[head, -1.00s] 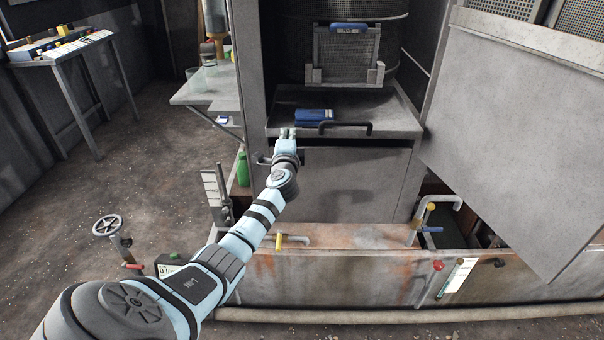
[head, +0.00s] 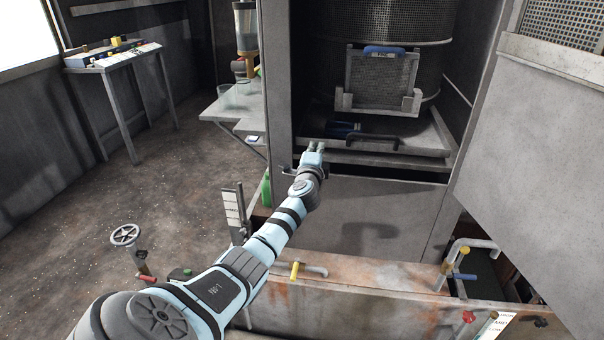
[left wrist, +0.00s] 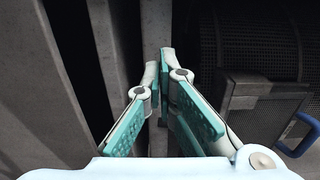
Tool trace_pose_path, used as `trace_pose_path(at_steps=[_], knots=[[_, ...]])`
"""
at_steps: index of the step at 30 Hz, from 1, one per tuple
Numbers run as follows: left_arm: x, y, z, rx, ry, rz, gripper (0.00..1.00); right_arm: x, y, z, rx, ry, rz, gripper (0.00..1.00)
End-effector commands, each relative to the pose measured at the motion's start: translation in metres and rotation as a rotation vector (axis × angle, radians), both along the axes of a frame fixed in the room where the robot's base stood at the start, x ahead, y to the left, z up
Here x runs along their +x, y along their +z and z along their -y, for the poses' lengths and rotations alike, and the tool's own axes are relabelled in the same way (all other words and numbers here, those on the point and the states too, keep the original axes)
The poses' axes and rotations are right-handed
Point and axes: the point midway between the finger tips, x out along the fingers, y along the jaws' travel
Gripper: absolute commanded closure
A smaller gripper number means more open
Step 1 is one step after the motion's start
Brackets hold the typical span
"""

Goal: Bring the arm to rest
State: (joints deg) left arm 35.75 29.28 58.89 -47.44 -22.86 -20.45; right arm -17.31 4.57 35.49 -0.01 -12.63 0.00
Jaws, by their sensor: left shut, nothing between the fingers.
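My left gripper (head: 313,148) is shut and empty. In the head view it is in front of the steel cabinet, near the left end of the tray (head: 410,150) with a dark handle (head: 375,142). I cannot tell whether it touches the tray. In the left wrist view, the teal-padded fingers (left wrist: 165,60) meet at their tips with nothing between them. My left arm stretches forward from the lower left. My right gripper is not in view.
A blue object (head: 344,129) lies in the tray, partly in shadow. Above it is a gate with a blue handle (head: 384,50).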

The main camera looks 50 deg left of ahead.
Motion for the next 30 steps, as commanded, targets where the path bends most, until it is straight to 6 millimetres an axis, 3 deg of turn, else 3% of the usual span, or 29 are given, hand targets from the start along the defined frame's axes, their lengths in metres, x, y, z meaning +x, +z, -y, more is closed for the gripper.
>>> trace_pose_path(at_steps=[3,6,13,18,25,28,30], knots=[[-0.009,0.005,0.024,0.002,-0.013,-0.004,1.00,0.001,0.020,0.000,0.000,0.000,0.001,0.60],[-0.036,0.006,0.043,0.003,-0.015,-0.004,1.00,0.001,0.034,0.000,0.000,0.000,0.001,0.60],[-0.080,0.002,0.072,0.002,-0.011,-0.003,1.00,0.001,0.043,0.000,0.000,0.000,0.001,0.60],[-0.088,0.001,0.076,0.001,-0.009,-0.002,1.00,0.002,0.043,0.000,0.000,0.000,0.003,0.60],[-0.084,-0.001,0.081,-0.045,-0.037,0.027,1.00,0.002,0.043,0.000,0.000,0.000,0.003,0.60],[-0.079,-0.045,0.082,-0.207,-0.075,0.006,1.00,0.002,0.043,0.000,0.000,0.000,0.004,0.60],[-0.085,-0.102,0.088,-0.374,-0.080,-0.042,1.00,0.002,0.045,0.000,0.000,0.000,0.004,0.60]])
